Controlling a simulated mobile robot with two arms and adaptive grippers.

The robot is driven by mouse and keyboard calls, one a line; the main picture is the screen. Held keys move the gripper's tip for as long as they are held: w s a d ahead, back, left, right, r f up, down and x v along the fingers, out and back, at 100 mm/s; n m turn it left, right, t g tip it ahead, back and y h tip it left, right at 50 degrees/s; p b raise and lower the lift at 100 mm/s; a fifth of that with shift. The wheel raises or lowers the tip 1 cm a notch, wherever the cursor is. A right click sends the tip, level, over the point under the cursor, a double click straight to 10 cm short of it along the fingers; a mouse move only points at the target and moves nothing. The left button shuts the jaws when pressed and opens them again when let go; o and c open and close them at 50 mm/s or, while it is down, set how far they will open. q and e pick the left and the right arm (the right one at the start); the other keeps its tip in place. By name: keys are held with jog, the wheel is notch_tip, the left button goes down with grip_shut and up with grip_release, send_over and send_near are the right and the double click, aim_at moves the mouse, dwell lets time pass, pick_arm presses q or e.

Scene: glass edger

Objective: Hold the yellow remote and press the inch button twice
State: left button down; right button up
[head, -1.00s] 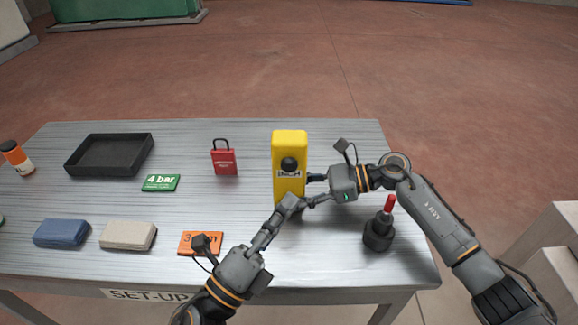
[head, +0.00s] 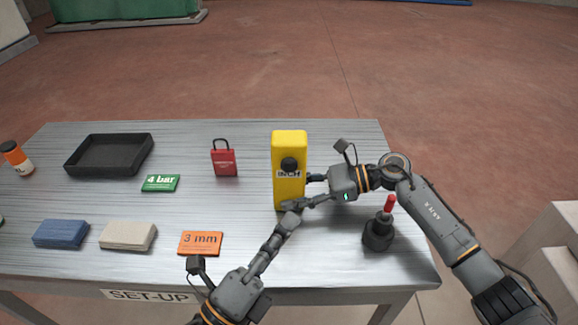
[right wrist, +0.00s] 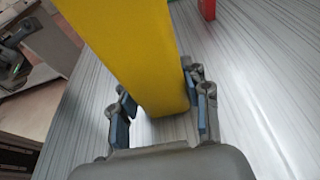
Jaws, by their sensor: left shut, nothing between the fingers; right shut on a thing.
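The yellow remote (head: 289,142) stands upright on the table, its round black button (head: 289,164) facing me above a label reading "INCH". My right gripper (head: 306,190) is shut on the remote's lower part from the right. In the right wrist view the yellow body (right wrist: 135,55) sits between the two fingers (right wrist: 160,105). My left gripper (head: 289,214) is shut and empty. Its fingertips are low in front of the remote, below the button and clear of it in the picture. They overlap the right gripper's near finger there; whether they touch is unclear.
A black stand with a red tip (head: 378,234) is right of the remote. A red padlock (head: 224,162), green "4 bar" card (head: 161,183), orange "3 mm" card (head: 200,243), beige block (head: 128,236), blue block (head: 61,234) and black tray (head: 75,167) lie to the left.

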pick_arm(q)
send_near(294, 165)
jog(key=shift+w+d+r, duration=0.45)
jog(key=shift+d, duration=0.25)
jog(key=shift+w+d+r, duration=0.5)
jog(key=shift+d, duration=0.2)
jog(key=shift+w+d+r, duration=0.45)
jog(key=shift+d, duration=0.25)
jog(key=shift+w, duration=0.4)
jog(key=shift+w, duration=0.65)
dwell(0.7)
jog(key=shift+s, duration=1.1)
jog(key=shift+s, duration=0.1)
